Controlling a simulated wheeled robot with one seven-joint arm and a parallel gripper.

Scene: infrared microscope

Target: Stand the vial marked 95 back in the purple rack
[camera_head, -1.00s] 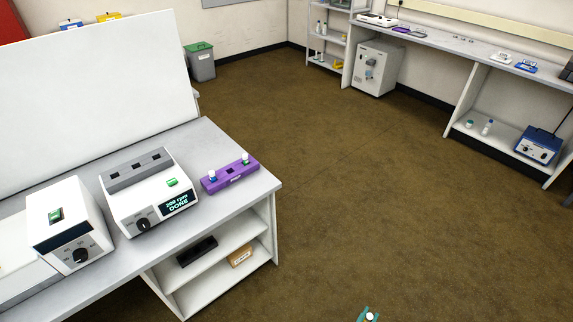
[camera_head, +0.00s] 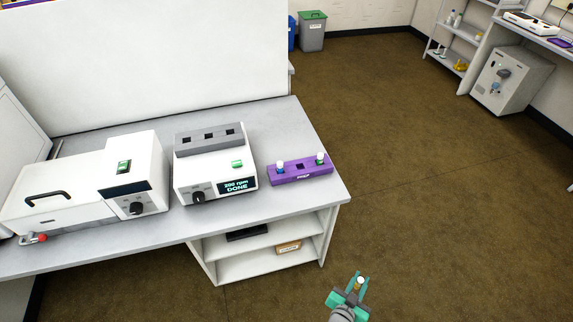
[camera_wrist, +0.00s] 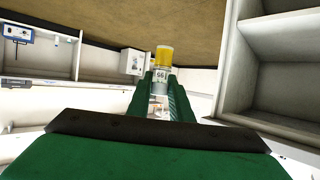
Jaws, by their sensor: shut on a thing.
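The purple rack (camera_head: 301,178) stands on the bench at its right end. It holds a white-capped vial (camera_head: 280,163) at its left and another white-capped vial (camera_head: 320,158) at its right. The middle hole between them looks empty. My gripper (camera_head: 358,282) is over the floor, in front of and below the bench's right end, well apart from the rack.
A shaker (camera_head: 214,170) reading "200 rpm DONE" with a grey block of several holes stands left of the rack. A white device (camera_head: 128,175) with a knob is further left. Open shelves (camera_head: 270,250) are under the bench. The floor to the right is clear.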

